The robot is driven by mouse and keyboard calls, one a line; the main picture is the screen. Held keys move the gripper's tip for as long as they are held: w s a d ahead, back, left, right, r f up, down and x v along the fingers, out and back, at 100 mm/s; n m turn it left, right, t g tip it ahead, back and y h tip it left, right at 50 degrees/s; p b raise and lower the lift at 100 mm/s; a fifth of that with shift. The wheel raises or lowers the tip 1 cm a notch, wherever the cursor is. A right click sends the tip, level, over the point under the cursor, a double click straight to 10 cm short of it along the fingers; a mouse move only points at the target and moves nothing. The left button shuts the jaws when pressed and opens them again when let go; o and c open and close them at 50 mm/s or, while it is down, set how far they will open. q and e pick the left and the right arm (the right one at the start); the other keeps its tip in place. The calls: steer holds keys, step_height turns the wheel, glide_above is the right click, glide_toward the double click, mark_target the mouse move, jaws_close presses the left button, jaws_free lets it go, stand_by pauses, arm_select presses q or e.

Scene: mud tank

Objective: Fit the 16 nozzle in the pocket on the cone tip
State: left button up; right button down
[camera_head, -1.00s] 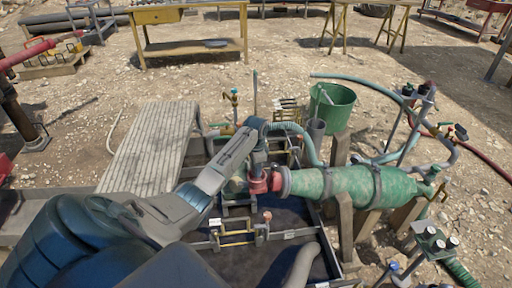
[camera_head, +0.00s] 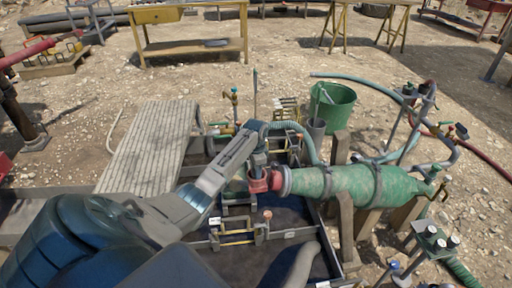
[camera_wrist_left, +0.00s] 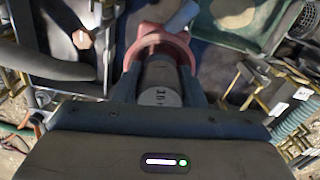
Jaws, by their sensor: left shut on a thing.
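The 16 nozzle is a grey cylinder (camera_wrist_left: 160,92) with a partly legible number on its near end, in the left wrist view. My left gripper (camera_wrist_left: 158,88) is shut on it, a finger on each side. The far end of the nozzle reaches up to a red ring (camera_wrist_left: 158,48), the cone tip; I cannot tell how deep it sits. In the head view the red tip (camera_head: 262,182) is at the left end of the green cone (camera_head: 338,184), and my left gripper (camera_head: 258,165) is right at it, hiding the nozzle. My right gripper is not in view.
The cone lies on wooden supports (camera_head: 347,225) beside a dark tank with metal rims. A green bucket (camera_head: 334,108) stands behind, a ribbed board (camera_head: 150,145) lies to the left, and a valve stand (camera_head: 436,240) is at the right front. Hoses lie around the right side.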

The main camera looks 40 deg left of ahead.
arm_select(q)
steer(key=shift+s+d+f, duration=0.1)
steer(key=shift+s+f, duration=0.1)
steer(key=shift+f, duration=0.15)
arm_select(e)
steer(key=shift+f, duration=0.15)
arm_select(q)
steer(key=o, duration=0.9)
steer(key=shift+c, duration=0.2)
steer(key=shift+o, duration=1.1)
steer(key=shift+f, duration=0.25)
steer(key=shift+s+d, duration=0.1)
steer(key=shift+d, duration=0.05)
steer(key=r, duration=1.2)
steer(key=shift+w+a, duration=0.25)
steer(key=shift+a, duration=0.05)
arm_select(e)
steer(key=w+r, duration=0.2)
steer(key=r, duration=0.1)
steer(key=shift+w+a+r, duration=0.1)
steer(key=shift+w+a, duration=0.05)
